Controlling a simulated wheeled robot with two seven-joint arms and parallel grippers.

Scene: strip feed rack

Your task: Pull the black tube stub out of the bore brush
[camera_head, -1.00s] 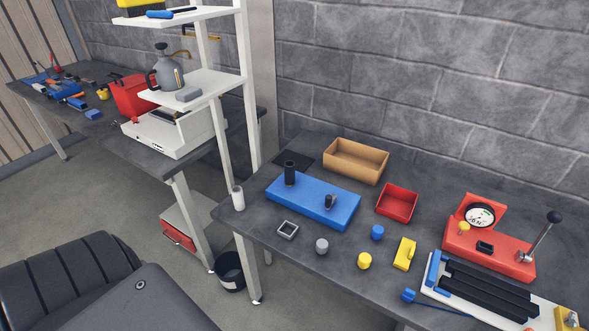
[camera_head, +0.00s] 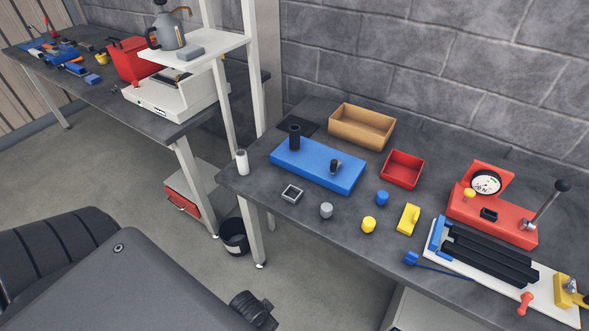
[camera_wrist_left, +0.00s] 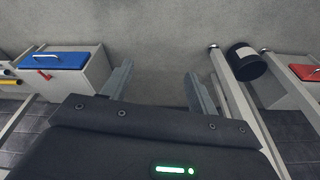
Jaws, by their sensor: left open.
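A short black tube (camera_head: 294,138) stands upright at the left end of a blue block (camera_head: 325,168) on the near table. It may be the black tube stub. A blue piece (camera_head: 411,258) with a thin blue line trailing right lies before the white tray. I cannot tell which of these is the bore brush. My left gripper (camera_wrist_left: 160,86) shows in the left wrist view, fingers wide apart, nothing between them, with floor beyond. My right gripper is not in view.
A white tray (camera_head: 440,264) holds several black strips. A red gauge press (camera_head: 497,222) stands behind it. A tan bin (camera_head: 361,128), a red bin (camera_head: 402,168) and small coloured caps share the table. A white cylinder (camera_head: 242,162) stands near the left corner, beside a shelf post.

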